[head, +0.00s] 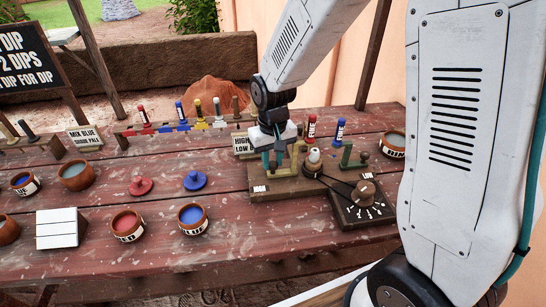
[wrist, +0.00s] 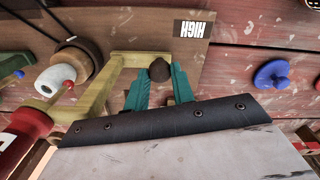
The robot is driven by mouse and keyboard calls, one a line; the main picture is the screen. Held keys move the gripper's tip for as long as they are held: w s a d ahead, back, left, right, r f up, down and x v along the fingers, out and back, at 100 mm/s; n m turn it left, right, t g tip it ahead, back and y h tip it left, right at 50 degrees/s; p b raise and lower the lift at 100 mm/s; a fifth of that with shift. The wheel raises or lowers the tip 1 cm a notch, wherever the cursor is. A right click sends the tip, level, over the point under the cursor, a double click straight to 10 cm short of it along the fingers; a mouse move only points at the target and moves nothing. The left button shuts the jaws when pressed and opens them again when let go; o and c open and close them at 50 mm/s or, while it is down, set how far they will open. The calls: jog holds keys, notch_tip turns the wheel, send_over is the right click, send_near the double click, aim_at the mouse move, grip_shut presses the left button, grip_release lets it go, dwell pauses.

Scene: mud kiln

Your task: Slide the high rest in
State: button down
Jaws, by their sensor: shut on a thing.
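The high rest (wrist: 128,61) is a yellow bracket with a dark round knob (wrist: 159,70), on a wooden board (wrist: 200,60) with a HIGH label. My gripper (wrist: 158,82) has its teal fingers shut on the knob, one finger on each side. In the head view my gripper (head: 272,158) is low over the board, and the yellow rest (head: 287,170) partly shows beside it. A small white piece (head: 314,156) stands on a round wheel, to the right of the yellow rest. A gap shows between the rest's near crossbar and the white piece.
A green rest (head: 352,158) stands right of the wheel. A dial box (head: 363,203) sits in front. Red and blue marked sticks (head: 311,128) stand behind. A blue lid (head: 195,180), a red lid (head: 141,186) and paint bowls lie left on the table.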

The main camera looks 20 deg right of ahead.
jog(key=shift+d, duration=0.15)
jog(key=c, duration=1.2)
grip_release()
jog(key=shift+d, duration=0.2)
jog(key=shift+a, duration=0.1)
jog(key=shift+a+r, duration=0.1)
jog(key=shift+r, duration=0.1)
notch_tip(320, 180, up, 7)
jog(key=shift+r, duration=0.2)
